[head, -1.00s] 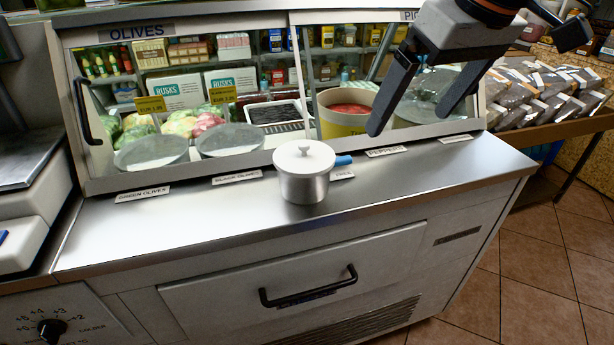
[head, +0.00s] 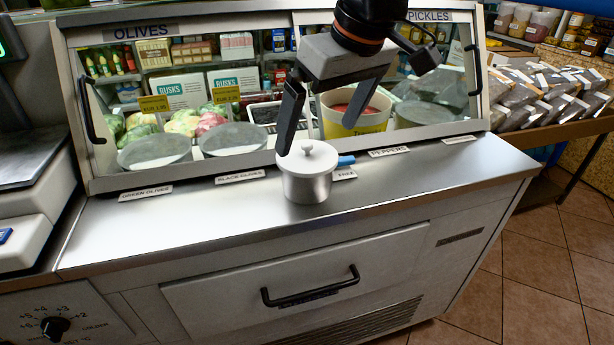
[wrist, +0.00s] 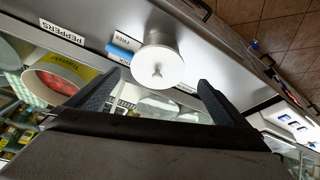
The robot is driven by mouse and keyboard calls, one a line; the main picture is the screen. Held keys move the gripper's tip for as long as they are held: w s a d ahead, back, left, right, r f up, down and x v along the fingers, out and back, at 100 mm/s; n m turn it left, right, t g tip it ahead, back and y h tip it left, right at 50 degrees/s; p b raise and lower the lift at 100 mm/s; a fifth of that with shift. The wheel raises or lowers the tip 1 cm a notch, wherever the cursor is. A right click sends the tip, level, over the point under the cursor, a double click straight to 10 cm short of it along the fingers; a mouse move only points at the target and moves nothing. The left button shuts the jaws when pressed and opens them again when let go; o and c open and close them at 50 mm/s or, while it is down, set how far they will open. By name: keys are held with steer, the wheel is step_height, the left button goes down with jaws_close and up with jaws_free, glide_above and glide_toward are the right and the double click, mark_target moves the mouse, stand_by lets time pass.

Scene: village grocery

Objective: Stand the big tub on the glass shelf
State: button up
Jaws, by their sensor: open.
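A large yellow tub with red contents (head: 372,128) stands behind the sloped glass of the counter case. It also shows in the wrist view (wrist: 84,68), at left. A white lidded pot (head: 306,188) stands upright on the steel counter in front of the glass, and it also shows in the wrist view (wrist: 160,45). My gripper (head: 318,138) is open and empty, above and behind the pot. In the wrist view its fingers (wrist: 160,82) are spread on either side below the pot's lid. I cannot clearly pick out a glass shelf.
A blue object (head: 345,160) sits by the pot's right side. Label cards, such as the peppers card (head: 389,152), line the glass. Grey round tubs (head: 232,140) stand inside the case. A scale (head: 25,165) is at left. The counter's front is mostly clear.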

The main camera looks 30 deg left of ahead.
mark_target(311, 146)
steer(key=x, duration=0.3)
steer(key=shift+a+f, duration=0.15)
steer(key=shift+f, duration=0.2)
steer(key=shift+w+a+x, duration=0.15)
steer(key=shift+x, duration=1.15)
steer(key=shift+w+a+x, duration=0.1)
steer(key=shift+w+x, duration=0.05)
steer(key=shift+x, duration=1.2)
steer(key=shift+r, duration=0.2)
steer(key=c, duration=1.2)
